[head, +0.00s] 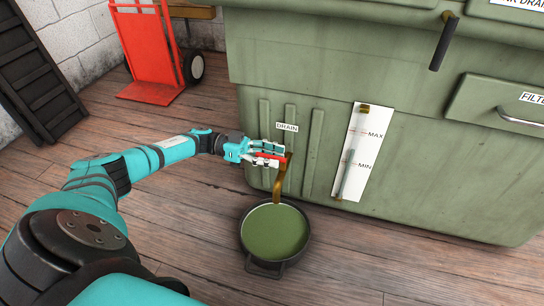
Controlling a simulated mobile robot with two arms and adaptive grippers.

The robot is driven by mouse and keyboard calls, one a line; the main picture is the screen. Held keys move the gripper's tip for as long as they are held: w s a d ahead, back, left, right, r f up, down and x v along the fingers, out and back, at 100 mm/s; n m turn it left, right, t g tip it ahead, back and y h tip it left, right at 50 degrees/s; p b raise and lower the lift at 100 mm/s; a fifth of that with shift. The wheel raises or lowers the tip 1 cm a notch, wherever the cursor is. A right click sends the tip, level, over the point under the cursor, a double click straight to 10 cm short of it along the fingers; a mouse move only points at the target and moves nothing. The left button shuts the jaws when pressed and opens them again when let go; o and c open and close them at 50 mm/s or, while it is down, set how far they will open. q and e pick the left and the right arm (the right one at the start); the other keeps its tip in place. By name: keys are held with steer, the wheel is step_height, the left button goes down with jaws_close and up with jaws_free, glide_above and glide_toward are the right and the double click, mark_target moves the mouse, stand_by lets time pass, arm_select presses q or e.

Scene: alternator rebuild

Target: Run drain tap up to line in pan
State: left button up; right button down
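The drain tap's red handle (270,156) is on the front of the green tank, just below the DRAIN label (287,127). My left gripper (268,153) reaches it from the left, with its fingers closed around the handle. A brownish-gold column (279,187) runs down from the tap to the pan; I cannot tell where spout ends and stream begins. The dark round pan (245,245) stands on the floor under the tap and holds green liquid (275,231). No line inside the pan can be made out. My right gripper is not in view.
The green tank (330,70) carries a level gauge (362,152) marked MAX and MIN, a black lever (444,42) and a FILTER drawer (500,105). A red hand truck (148,55) and a dark ramp-like rack (35,80) stand behind left. Wooden floor around the pan is clear.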

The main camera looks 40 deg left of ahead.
arm_select(q)
steer(key=v, duration=1.2)
stand_by(0.4)
